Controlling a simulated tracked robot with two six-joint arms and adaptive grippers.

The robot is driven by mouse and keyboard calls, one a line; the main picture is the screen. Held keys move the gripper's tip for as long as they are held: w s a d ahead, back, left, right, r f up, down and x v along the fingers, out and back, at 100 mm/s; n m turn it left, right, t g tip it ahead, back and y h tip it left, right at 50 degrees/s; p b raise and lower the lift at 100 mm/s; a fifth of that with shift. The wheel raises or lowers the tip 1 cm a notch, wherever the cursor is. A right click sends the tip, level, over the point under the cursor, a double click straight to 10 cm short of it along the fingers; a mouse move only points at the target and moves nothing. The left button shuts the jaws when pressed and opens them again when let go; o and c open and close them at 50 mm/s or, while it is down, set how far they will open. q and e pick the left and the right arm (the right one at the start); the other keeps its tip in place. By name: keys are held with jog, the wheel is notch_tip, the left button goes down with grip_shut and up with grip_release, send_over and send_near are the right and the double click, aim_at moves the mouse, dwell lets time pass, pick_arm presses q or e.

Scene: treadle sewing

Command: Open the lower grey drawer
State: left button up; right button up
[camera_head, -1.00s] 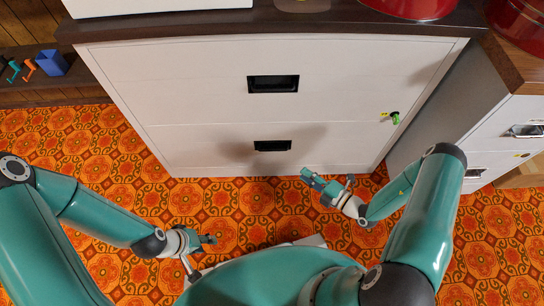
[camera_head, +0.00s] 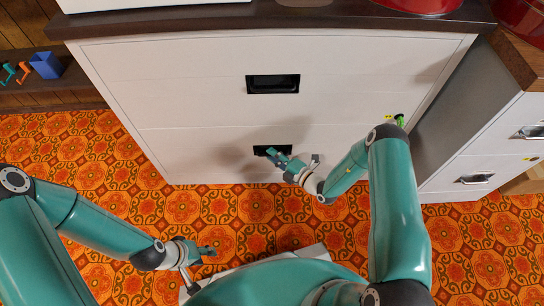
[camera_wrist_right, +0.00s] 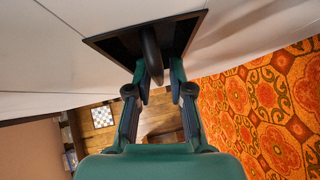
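The wide light-grey cabinet has an upper drawer (camera_head: 180,65) and a lower drawer (camera_head: 200,148), both flush with its front. The lower drawer's dark recessed handle (camera_head: 262,149) is partly covered by my right gripper (camera_head: 276,156). In the right wrist view, the handle's dark bar (camera_wrist_right: 151,52) stands in its recess, and my right gripper (camera_wrist_right: 160,75) has its two fingers apart, with the bar's end between or just ahead of the tips. Contact cannot be told. My left gripper (camera_head: 208,251) hangs low over the floor, away from the cabinet; its opening is too small to judge.
A green-tagged key (camera_head: 400,120) sits at the cabinet's upper right, partly behind my right arm. A second cabinet (camera_head: 470,160) with metal handles stands at the right. A low wooden shelf (camera_head: 50,95) with a blue container (camera_head: 46,65) is at the left.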

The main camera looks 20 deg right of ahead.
pick_arm(q)
jog(key=shift+f, duration=0.15)
pick_arm(e)
jog(key=shift+w+a, duration=0.2)
jog(key=shift+w, duration=0.15)
jog(key=shift+c, duration=0.3)
grip_shut()
jog(key=shift+s+f, duration=0.1)
